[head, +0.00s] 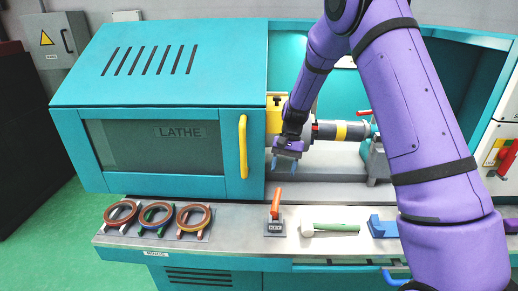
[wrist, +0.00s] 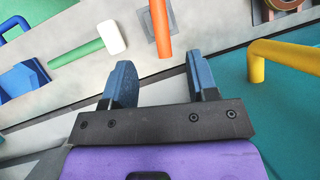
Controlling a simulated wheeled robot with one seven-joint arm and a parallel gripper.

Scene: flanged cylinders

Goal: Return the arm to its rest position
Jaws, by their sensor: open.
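My purple arm reaches from the right of the head view into the open bay of the teal lathe (head: 185,60). My gripper (head: 282,164) hangs at the bay's front, just right of the yellow door handle (head: 243,147). Its two blue fingers stand apart with nothing between them, as the wrist view (wrist: 162,85) also shows. A flanged cylinder (head: 340,131), grey with a yellow band, sits level inside the lathe behind my gripper.
On the bench ledge (head: 255,215) lie several brown rings (head: 158,215), an orange-handled key (head: 276,205), a white-headed mallet (head: 330,228) with a green handle and a blue tool (head: 382,227). The yellow handle (wrist: 285,55) is close to my gripper's right side in the wrist view.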

